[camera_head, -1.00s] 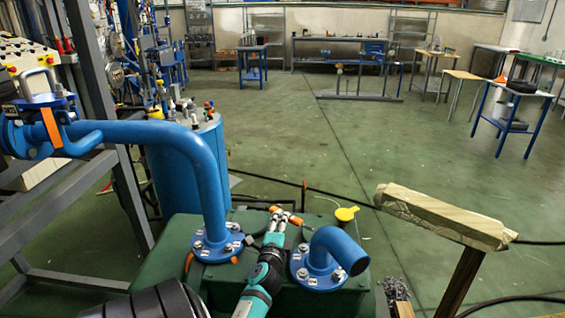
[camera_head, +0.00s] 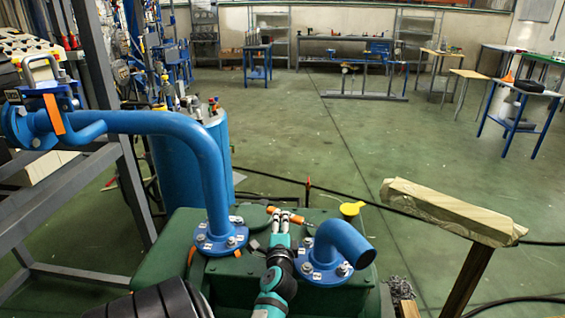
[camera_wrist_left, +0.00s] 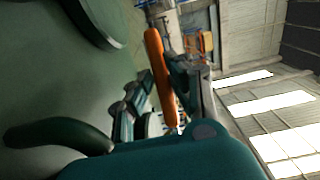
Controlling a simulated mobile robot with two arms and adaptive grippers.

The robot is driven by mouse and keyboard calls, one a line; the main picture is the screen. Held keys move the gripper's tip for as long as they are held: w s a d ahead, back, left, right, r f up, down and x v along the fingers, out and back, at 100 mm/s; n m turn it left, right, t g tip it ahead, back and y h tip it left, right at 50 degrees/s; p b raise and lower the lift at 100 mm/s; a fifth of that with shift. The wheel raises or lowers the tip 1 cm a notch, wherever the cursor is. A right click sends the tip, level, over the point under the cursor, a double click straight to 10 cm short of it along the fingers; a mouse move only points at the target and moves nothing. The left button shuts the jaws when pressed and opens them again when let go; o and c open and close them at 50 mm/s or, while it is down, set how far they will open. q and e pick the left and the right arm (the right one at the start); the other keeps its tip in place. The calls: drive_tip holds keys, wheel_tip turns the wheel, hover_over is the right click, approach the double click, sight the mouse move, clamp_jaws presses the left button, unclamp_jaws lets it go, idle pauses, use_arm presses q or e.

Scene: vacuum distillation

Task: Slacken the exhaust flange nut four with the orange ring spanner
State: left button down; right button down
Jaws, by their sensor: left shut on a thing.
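My left gripper (camera_head: 286,217) is above the green pump housing (camera_head: 167,247), between two blue pipe flanges. It is shut on the orange ring spanner (camera_head: 297,219), whose orange handle shows on both sides of the fingers. In the left wrist view the spanner's orange handle (camera_wrist_left: 160,72) runs lengthwise by the fingers. The left flange (camera_head: 221,241) carries a tall bent blue pipe, the right flange (camera_head: 323,268) a short elbow. Both have several bolts and nuts with small white labels, too small to read. The spanner's ring looks clear of any nut. My right gripper is out of view.
A yellow cap (camera_head: 351,209) stands at the housing's far edge. A blue tank (camera_head: 190,165) and a grey frame (camera_head: 65,195) are at the left. Open floor lies beyond.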

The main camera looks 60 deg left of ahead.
use_arm(q)
drive_tip(key=shift+s+d+g, duration=0.15)
drive_tip(key=shift+s+g, duration=0.1)
drive_tip(key=shift+g, duration=0.05)
drive_tip(key=shift+r, duration=0.1)
drive_tip(key=shift+w, duration=0.15)
drive_tip(key=shift+w+a+t+p, duration=0.1)
drive_tip(key=shift+a+t+p, duration=0.2)
drive_tip(key=shift+t, duration=0.1)
drive_tip(key=shift+d, duration=0.1)
wheel_tip(320, 180, up, 8)
drive_tip(key=p, duration=0.8)
drive_tip(key=shift+r, duration=0.2)
idle(0.3)
